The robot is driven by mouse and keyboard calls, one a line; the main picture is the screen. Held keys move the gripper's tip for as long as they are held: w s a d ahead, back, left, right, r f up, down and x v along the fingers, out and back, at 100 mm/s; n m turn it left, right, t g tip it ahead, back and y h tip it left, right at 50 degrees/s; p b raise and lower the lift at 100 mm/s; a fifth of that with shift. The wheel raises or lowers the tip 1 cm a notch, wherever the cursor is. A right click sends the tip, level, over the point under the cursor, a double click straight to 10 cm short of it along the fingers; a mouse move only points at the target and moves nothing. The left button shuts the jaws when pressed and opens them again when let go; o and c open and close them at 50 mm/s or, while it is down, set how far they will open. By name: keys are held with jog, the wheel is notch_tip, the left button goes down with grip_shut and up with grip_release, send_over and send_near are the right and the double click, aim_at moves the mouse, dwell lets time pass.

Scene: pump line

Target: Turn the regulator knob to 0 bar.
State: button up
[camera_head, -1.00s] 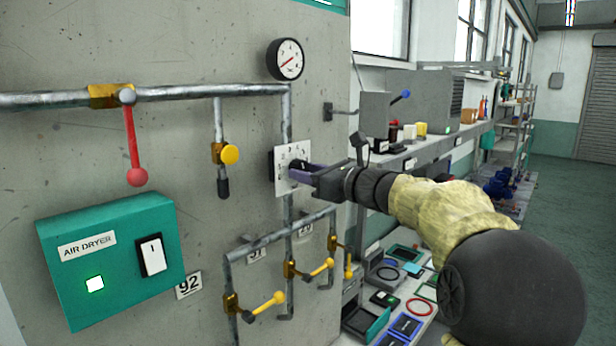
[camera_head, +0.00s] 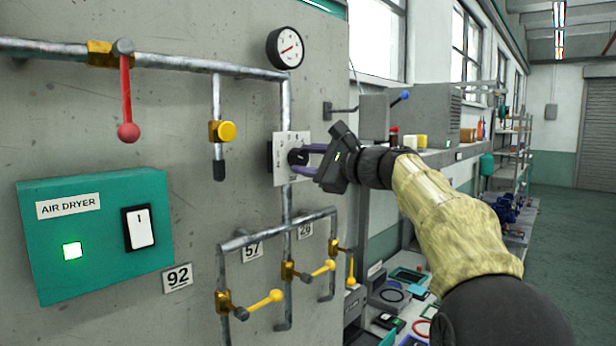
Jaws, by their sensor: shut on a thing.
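The regulator knob (camera_head: 297,157) is dark and sits in front of a white square scale plate (camera_head: 283,178) on the pipe at the middle of the panel. My gripper (camera_head: 303,158) reaches it from the right and is shut on the knob, with its purple-grey fingers at the knob's sides. The knob's pointer and the scale marks are too small and partly covered to read. The round pressure gauge (camera_head: 286,48) above has a red needle; its numbers are too small to read.
Yellow lever valves (camera_head: 265,301) are on the branches below. A green air dryer box (camera_head: 95,230) is at lower left. A cluttered bench (camera_head: 400,300) stands at right.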

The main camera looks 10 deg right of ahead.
jog(key=n+b, duration=0.2)
jog(key=n, duration=0.1)
jog(key=shift+f+n+b, duration=0.15)
jog(key=shift+n+b, duration=0.15)
jog(key=shift+n, duration=0.1)
jog(key=shift+n+b, duration=1)
jog(key=shift+n, duration=0.9)
jog(key=shift+r, duration=0.2)
jog(key=o, duration=1)
jog(key=shift+d, duration=0.1)
jog(key=b+v, duration=0.5)
jog(key=v, duration=1.2)
jog(key=shift+s+b, duration=0.15)
jog(key=shift+b, duration=0.15)
